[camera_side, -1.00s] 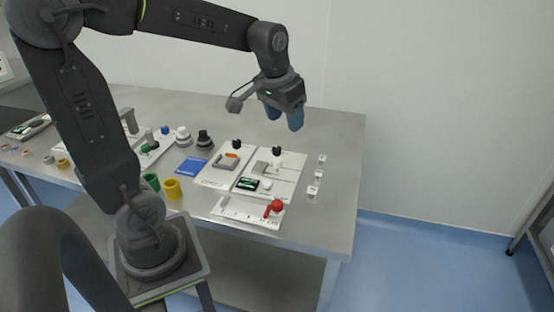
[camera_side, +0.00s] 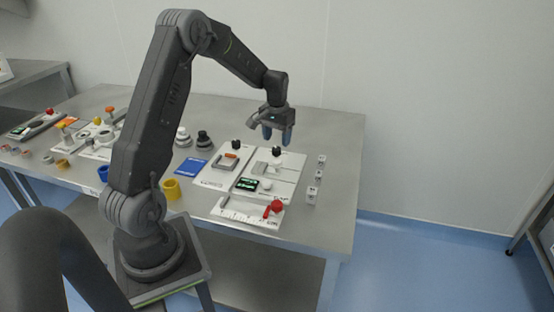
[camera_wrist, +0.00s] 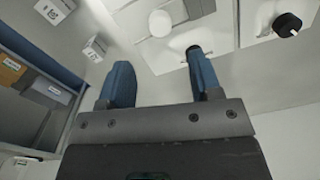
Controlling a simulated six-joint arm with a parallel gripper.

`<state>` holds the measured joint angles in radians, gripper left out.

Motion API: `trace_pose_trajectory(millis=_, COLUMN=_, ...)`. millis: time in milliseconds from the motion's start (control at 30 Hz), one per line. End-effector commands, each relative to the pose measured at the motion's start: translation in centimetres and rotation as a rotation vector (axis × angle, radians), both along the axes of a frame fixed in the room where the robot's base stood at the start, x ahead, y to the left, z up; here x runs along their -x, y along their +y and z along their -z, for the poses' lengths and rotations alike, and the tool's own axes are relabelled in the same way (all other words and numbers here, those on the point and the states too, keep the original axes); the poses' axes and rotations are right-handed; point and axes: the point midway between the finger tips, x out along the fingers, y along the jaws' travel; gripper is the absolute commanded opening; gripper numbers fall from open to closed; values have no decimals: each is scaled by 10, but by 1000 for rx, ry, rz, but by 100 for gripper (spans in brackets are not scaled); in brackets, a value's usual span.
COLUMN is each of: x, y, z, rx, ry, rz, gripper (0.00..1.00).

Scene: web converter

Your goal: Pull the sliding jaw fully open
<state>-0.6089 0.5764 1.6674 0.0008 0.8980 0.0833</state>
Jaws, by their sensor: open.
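My gripper (camera_side: 277,135) is open and empty, pointing down above the back of the right white panel (camera_side: 284,185). Its two blue fingers stand apart in the wrist view (camera_wrist: 162,82). That panel carries a grey block (camera_side: 260,168), which looks like the sliding jaw, with a small white part beside it. A white round knob (camera_side: 267,184) and a dark display with green digits (camera_side: 247,184) sit nearer the front. In the wrist view the white knob (camera_wrist: 160,23) lies beyond the fingers, with a grey piece (camera_wrist: 200,8) right of it. The jaw's exact opening is too small to tell.
A black knob (camera_side: 276,150) stands at the panel's back edge. The left panel (camera_side: 212,179) holds a grey part with an orange piece. Small white blocks (camera_side: 312,193) stand on the right. The table's right end is bare.

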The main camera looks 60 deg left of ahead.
Motion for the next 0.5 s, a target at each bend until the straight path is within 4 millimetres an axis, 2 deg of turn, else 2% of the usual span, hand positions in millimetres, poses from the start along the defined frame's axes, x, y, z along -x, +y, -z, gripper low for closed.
trace_pose_trajectory(millis=33, x=1, y=-1, z=12, rx=3, ry=4, rz=0, gripper=58)
trace_pose_trajectory(millis=200, x=1, y=-1, z=46, rx=3, ry=4, rz=0, gripper=58)
trace_pose_trajectory(millis=333, x=0, y=-1, z=66, rx=0, ry=2, rz=0, gripper=58)
trace_pose_trajectory(millis=500, x=0, y=0, z=81, rx=-1, ry=1, rz=0, gripper=58)
